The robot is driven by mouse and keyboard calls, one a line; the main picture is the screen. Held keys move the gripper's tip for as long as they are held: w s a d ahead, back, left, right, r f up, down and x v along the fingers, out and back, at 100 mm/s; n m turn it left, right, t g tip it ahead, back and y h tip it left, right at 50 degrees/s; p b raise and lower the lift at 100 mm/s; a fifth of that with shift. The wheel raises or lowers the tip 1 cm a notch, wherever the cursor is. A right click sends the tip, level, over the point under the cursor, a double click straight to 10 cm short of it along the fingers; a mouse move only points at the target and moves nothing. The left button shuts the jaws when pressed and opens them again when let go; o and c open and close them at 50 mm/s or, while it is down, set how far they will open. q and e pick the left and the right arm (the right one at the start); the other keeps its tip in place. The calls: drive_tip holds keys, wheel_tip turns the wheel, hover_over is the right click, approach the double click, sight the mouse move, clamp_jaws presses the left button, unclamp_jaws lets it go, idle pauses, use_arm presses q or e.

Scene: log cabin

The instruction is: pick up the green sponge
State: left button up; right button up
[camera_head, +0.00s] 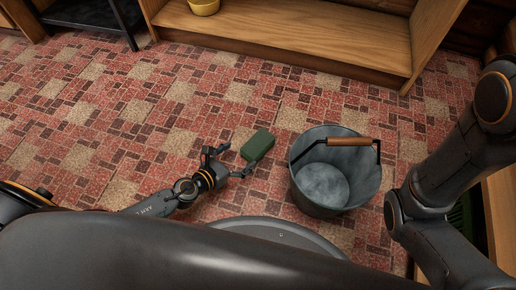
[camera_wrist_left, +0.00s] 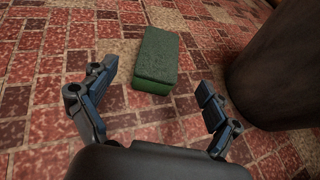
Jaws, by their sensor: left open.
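The green sponge (camera_head: 258,145) lies flat on the patterned red floor, just left of a metal bucket. In the left wrist view the sponge (camera_wrist_left: 156,62) is a dark green block a little beyond the fingertips, roughly between their lines. My left gripper (camera_head: 231,160) is low near the floor, beside the near left end of the sponge. Its fingers are spread and nothing is between them; it also shows in the wrist view (camera_wrist_left: 157,83). My right arm shows at the right of the head view, but its gripper is out of frame.
The grey bucket (camera_head: 309,202) with a wooden-grip handle stands close to the sponge's right; its dark side (camera_wrist_left: 262,85) shows in the wrist view. A wooden shelf (camera_head: 290,40) holding a yellow pot (camera_head: 204,7) is at the back. The floor to the left is clear.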

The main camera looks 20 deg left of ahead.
sight(259, 142)
use_arm(q)
drive_tip(key=b+x, duration=0.1)
drive_tip(key=x, duration=0.5)
drive_tip(key=b+x, duration=0.1)
drive_tip(key=x, duration=0.4)
drive_tip(key=shift+b, duration=0.35)
drive_tip(key=shift+c, duration=0.2)
drive_tip(key=c, duration=0.8)
